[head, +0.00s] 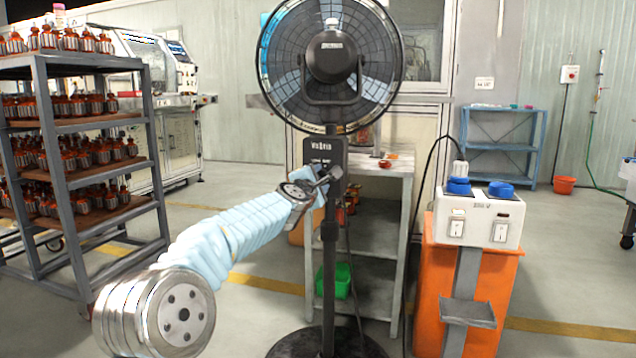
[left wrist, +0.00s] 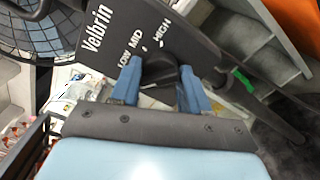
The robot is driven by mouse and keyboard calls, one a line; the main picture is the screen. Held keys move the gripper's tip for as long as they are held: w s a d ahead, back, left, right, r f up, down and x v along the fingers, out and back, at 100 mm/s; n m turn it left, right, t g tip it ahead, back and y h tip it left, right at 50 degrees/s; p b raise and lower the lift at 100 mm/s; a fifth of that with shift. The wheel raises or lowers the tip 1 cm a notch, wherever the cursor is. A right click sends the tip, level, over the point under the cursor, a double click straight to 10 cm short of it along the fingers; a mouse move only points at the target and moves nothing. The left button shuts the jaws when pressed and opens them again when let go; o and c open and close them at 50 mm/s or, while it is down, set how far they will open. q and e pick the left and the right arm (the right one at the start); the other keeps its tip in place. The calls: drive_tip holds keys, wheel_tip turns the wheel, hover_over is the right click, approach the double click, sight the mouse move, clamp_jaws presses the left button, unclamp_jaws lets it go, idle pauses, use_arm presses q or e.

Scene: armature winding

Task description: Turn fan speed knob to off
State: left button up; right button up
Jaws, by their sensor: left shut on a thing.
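A black pedestal fan (head: 330,65) stands in the middle of the head view, its control box (head: 322,150) below the fan head. In the left wrist view the box (left wrist: 100,40) carries the labels LOW, MID and HIGH. The black fan speed knob (left wrist: 160,68) sits just below these labels. My left gripper (head: 326,180) reaches the front of the box from the left. In the left wrist view its blue fingers (left wrist: 162,85) are on either side of the knob and shut on it. The knob's exact setting is partly hidden by the fingers. My right gripper is not in view.
A grey shelf unit (head: 375,230) stands behind the fan pole. An orange stand (head: 425,300) with a white switch box (head: 478,218) is at right. A rack (head: 95,235) of copper-wound parts is at left. The fan's round base (head: 300,345) rests on the floor.

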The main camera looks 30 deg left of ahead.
use_arm(q)
drive_tip(key=shift+n, duration=0.6)
drive_tip(key=o, duration=1)
drive_tip(key=shift+o, duration=0.2)
drive_tip(key=b+v, duration=0.2)
drive_tip(key=v, duration=1.1)
drive_tip(key=shift+s+b, duration=0.35)
drive_tip(key=shift+s, duration=0.05)
drive_tip(key=shift+f, duration=0.15)
